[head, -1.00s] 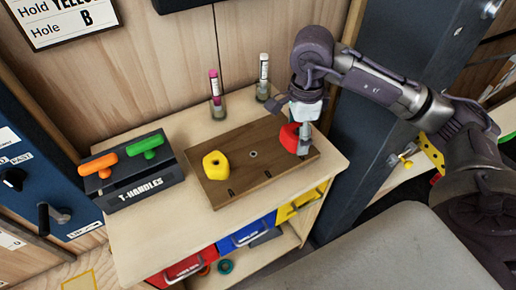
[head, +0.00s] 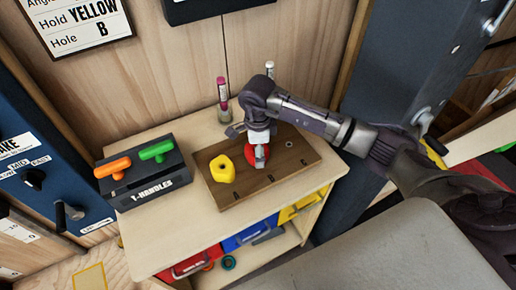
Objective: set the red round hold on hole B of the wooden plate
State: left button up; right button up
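The wooden plate (head: 301,160) lies on the light wooden cabinet top. A yellow hold (head: 223,176) with a centre hole sits on its left part. The red round hold (head: 249,154) is over the middle of the plate, partly covered by my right gripper (head: 261,160). That gripper points down and appears shut on the red hold. I cannot tell whether the hold touches the plate; the middle hole is hidden. A bare hole (head: 289,144) shows at the plate's right. Letter marks on the plate's front are too small to read. My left gripper is out of view.
A T-handles rack (head: 156,189) with an orange and a green handle stands left of the plate. Two markers stand in holders behind it, one pink (head: 222,92). A wall card (head: 85,22) reads "Hold YELLOW, Hole B". Coloured bins sit below.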

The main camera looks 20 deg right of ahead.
jog(key=shift+f, duration=0.3)
jog(key=shift+f, duration=0.1)
jog(key=o, duration=0.8)
jog(key=shift+f, duration=0.1)
jog(key=o, duration=0.5)
jog(key=shift+r, duration=0.2)
